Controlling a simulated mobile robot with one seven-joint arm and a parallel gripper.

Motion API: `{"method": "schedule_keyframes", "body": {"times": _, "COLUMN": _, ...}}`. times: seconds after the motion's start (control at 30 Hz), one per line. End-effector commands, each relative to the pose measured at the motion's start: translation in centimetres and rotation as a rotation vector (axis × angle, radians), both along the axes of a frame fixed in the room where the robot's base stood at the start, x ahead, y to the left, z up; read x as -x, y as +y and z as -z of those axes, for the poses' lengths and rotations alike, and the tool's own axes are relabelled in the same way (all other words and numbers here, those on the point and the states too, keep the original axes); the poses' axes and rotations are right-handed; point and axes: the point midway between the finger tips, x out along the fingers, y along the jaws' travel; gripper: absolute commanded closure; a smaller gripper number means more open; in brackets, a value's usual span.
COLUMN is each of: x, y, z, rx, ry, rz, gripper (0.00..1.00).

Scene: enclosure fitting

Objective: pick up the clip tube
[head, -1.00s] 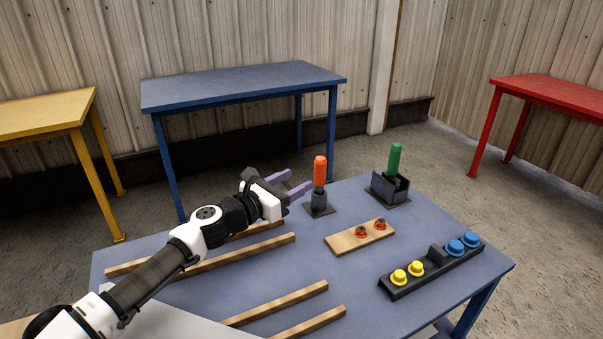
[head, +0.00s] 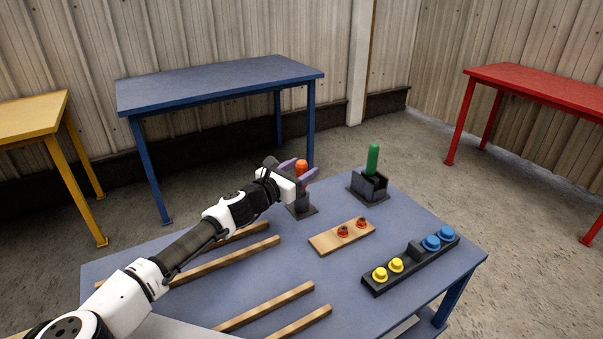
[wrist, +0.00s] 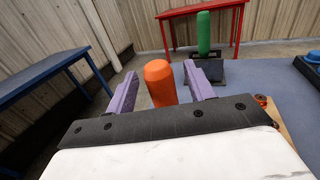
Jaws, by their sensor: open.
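An orange round-topped tube (head: 301,165) stands upright in a dark holder (head: 302,208) at the far edge of the near blue table. A green round-topped tube (head: 373,158) stands upright in a dark boxy holder (head: 369,186) to its right. The pictures do not mark which one is the clip tube. My gripper (head: 300,172) is open, its purple fingers on either side of the orange tube. In the wrist view, the orange tube (wrist: 160,84) stands between the fingers, with a visible gap at least on the right. The tube's lower part is hidden there by my gripper.
A wooden board with red-orange pieces (head: 342,236) and a black rail with yellow and blue knobs (head: 410,266) lie to the right. Several wooden strips (head: 265,306) lie at left and front. Blue (head: 220,85), yellow (head: 30,113) and red (head: 540,85) tables stand apart.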

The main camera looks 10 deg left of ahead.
Motion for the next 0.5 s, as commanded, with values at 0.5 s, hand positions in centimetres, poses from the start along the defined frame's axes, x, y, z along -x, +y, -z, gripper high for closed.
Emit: {"method": "schedule_keyframes", "body": {"times": 0.5, "x": -2.2, "y": -1.1, "z": 0.0, "rx": 0.0, "ry": 0.0, "rz": -0.001, "gripper": 0.55}}
